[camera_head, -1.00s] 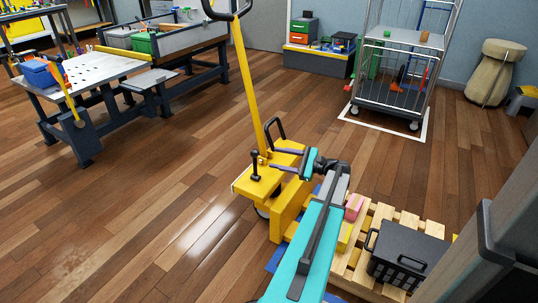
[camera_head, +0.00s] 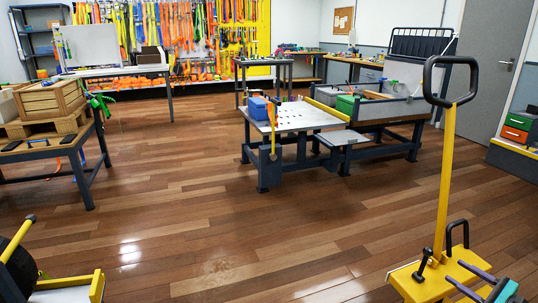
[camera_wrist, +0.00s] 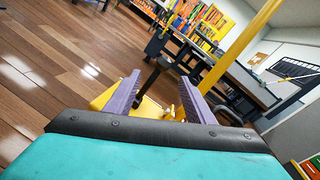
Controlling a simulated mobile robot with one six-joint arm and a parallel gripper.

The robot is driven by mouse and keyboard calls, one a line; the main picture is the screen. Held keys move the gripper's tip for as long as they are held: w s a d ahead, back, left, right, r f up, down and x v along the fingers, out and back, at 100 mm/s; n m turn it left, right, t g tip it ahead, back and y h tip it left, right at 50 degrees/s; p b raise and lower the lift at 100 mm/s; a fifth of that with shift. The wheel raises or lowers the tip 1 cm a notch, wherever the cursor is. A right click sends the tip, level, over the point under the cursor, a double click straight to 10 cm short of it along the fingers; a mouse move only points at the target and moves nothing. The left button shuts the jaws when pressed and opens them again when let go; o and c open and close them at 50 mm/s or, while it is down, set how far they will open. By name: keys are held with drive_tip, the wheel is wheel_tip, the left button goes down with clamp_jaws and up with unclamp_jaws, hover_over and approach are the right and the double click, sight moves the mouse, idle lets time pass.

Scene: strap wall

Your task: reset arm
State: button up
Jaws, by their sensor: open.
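My gripper (camera_head: 454,271) is at the lower right of the head view, its two purple fingers apart and empty. It reaches over the yellow base (camera_head: 408,283) of a pallet truck. A black knobbed lever (camera_head: 424,264) stands on that base, just left of my fingertips and apart from them. In the wrist view the fingers (camera_wrist: 160,84) spread wide, and the lever (camera_wrist: 150,76) shows between and beyond them. The truck's yellow handle (camera_head: 446,180) rises beside my gripper to a black loop (camera_head: 428,82). Most of my arm is out of the head view.
A grey perforated workbench (camera_head: 300,117) with a blue box (camera_head: 258,108) stands mid-room. A table with a wooden crate (camera_head: 48,98) is at the left, and a wall of colourful straps (camera_head: 180,38) at the back. Wooden floor (camera_head: 210,225) lies clear between.

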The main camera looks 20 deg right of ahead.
drive_tip(key=w+a+f+n+g+y+p, duration=0.25)
drive_tip(key=w+a, duration=0.25)
drive_tip(key=a, duration=0.5)
drive_tip(key=w+a+f+n+g+y+p, duration=0.1)
drive_tip(key=w+a+f+n+g+p, duration=0.25)
drive_tip(key=w+a, duration=0.45)
drive_tip(key=w+a+f+n+g+y+p, duration=0.2)
drive_tip(key=w+a+f+g+p, duration=0.15)
drive_tip(key=a, duration=0.95)
drive_tip(key=s+a+f+n+g+h+p, duration=0.1)
drive_tip(key=s+a+f+n+g+p, duration=0.15)
drive_tip(key=a, duration=0.65)
drive_tip(key=s+a+f+n+g+p, duration=0.1)
drive_tip(key=s+a+n+g+p, duration=0.3)
drive_tip(key=a, duration=0.5)
drive_tip(key=s+a+f+n+g+h+p, duration=0.1)
drive_tip(key=s+a+f+n+g+p, duration=0.2)
drive_tip(key=a, duration=0.6)
drive_tip(key=s+a+r+n+g+h+p, duration=0.1)
drive_tip(key=s+a+r+n+h+p, duration=0.1)
drive_tip(key=s+a+n+h+p, duration=0.1)
drive_tip(key=s+a+r+n+g+h+p, duration=0.2)
drive_tip(key=s+n+p, duration=0.3)
drive_tip(key=s+n, duration=0.3)
drive_tip(key=shift+s+a+r+h, duration=0.5)
drive_tip(key=shift+s+a+h, duration=0.3)
drive_tip(key=shift+s, duration=0.45)
